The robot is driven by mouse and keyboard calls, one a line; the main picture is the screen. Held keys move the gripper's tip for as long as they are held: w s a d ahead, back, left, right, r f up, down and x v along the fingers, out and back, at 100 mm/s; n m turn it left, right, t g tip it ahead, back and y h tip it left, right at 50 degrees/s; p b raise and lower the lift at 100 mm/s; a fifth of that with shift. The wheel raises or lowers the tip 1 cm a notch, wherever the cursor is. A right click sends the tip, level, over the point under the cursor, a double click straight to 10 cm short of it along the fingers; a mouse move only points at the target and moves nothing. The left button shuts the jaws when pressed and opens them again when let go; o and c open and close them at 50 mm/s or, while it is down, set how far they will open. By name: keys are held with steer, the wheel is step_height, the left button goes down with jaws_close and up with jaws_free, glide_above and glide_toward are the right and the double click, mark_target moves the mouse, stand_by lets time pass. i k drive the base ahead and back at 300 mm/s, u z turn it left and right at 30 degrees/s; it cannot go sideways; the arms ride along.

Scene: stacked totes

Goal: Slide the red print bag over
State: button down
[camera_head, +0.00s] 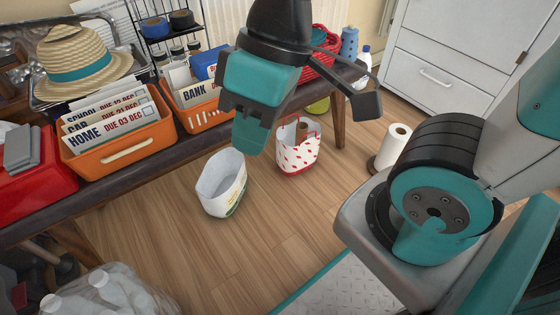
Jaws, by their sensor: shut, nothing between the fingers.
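The red print bag (297,158) is white with small red marks and a red rim. It stands upright on the wooden floor, near a bench leg, and a brown roll-like item shows in its open top. My gripper (250,138) is in the upper middle of the head view, pointing down, shut and empty. In the picture it appears just left of the red print bag. I see no contact, but the depth between them is hard to judge.
A second white bag (222,186) stands open on the floor to the left. A paper towel roll (392,146) stands at right. The dark bench (185,152) carries orange bins (125,150) and a red basket (322,68). Floor in front of both bags is clear.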

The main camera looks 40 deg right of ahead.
mark_target(292, 160)
steer(key=u, duration=0.1)
steer(key=k, duration=1.1)
steer(key=z, duration=0.75)
steer(key=i, duration=0.9)
